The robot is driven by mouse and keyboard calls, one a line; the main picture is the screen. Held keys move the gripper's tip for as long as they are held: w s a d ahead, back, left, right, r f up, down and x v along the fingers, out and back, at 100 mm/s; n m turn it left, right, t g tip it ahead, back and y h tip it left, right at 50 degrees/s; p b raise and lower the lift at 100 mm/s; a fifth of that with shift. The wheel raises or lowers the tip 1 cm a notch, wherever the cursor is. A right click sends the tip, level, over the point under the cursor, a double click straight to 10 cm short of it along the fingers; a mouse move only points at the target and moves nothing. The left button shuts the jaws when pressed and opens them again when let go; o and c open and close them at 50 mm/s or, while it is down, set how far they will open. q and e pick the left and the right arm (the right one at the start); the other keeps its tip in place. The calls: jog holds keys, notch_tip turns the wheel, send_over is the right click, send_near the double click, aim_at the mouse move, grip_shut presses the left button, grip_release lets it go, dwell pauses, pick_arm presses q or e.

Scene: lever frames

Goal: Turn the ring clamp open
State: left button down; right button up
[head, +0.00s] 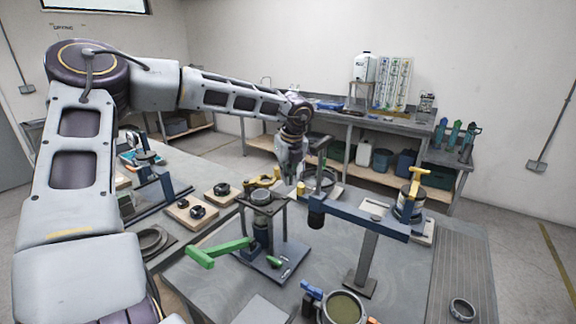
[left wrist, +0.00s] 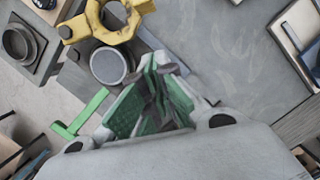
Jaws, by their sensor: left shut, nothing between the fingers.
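The ring clamp appears as a yellow ring with stubby arms (left wrist: 122,22) at the top of the left wrist view, beyond my fingers. In the head view its yellow part (head: 264,182) shows just left of and below my left gripper (head: 291,172), partly hidden. In the left wrist view my left gripper (left wrist: 154,95), with green pads, is shut and empty. The fingers appear apart from the yellow ring. A grey round cup (left wrist: 108,66) lies between the ring and the fingers in that view. My right gripper is not in view.
A green lever (head: 220,251) sticks out left from a stand. A blue swing arm (head: 365,216) on a post stands right of it. A yellow-handled pot (head: 409,200) is farther right. An open can (head: 344,308) stands at the front edge. Bare tabletop lies between them.

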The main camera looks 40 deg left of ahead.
pick_arm(q)
jog(key=shift+w+a+f+p, duration=0.2)
jog(key=shift+w+a+p, duration=0.1)
jog(key=shift+a, duration=0.35)
jog(key=shift+w+a+f+p, duration=0.2)
jog(key=shift+w+a, duration=0.15)
jog(key=shift+a, duration=0.3)
jog(key=shift+w+a+f+p, duration=0.2)
jog(key=shift+w+a+p, duration=0.1)
jog(key=shift+a, duration=0.35)
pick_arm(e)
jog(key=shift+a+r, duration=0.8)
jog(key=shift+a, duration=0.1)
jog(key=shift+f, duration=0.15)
